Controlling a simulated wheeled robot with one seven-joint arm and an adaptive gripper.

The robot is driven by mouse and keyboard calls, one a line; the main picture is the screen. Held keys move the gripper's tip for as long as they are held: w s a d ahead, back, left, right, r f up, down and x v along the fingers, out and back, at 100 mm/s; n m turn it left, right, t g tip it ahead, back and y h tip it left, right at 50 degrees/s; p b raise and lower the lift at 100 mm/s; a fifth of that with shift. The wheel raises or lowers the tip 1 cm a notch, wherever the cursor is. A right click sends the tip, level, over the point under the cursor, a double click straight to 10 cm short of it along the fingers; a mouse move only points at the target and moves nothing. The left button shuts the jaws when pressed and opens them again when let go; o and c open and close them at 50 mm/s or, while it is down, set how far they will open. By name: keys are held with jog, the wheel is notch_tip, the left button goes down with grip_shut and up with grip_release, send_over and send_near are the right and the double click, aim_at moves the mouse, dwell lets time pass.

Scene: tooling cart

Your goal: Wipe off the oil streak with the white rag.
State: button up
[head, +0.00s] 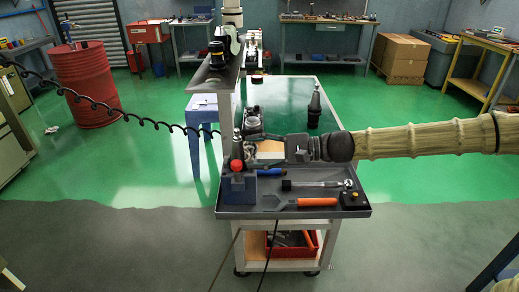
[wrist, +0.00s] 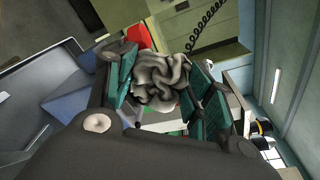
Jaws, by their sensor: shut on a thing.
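The white rag (wrist: 160,78) shows in the wrist view as a crumpled, greyish-white bundle. It is pinched between the teal finger pads of my gripper (wrist: 163,88), which is shut on it. In the head view my gripper (head: 257,147) reaches in from the right and is seen over the cart, behind the dark front tray. I cannot make out the rag clearly there. I cannot pick out the oil streak in either view; the gripper and arm hide part of the cart top.
The cart's front tray (head: 225,213) holds an orange-handled tool (head: 300,203), a ratchet (head: 318,184) and a blue block with a red knob (head: 237,165). A dark tapered tool holder (head: 314,107) stands on the green cart top (head: 285,97). A coiled black cable (head: 110,108) hangs at left.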

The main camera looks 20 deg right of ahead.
jog(key=shift+a+r, duration=0.1)
jog(key=shift+s+d+r+p, duration=0.15)
jog(key=shift+d+r+p, duration=0.1)
jog(key=shift+p, duration=0.4)
jog(key=shift+s+d+r+p, duration=0.1)
jog(key=shift+s+d+p, duration=0.1)
jog(key=shift+d+p, duration=0.3)
jog(key=p+v, duration=0.3)
jog(key=shift+d, duration=0.35)
jog(key=shift+s+d, duration=0.1)
jog(key=shift+s, duration=0.05)
jog(key=shift+d+f, duration=0.15)
jog(key=shift+f, duration=0.05)
jog(key=shift+d+r+p, duration=0.15)
jog(key=shift+p, duration=0.25)
jog(key=shift+p+v, duration=1.2)
jog(key=shift+v, duration=0.1)
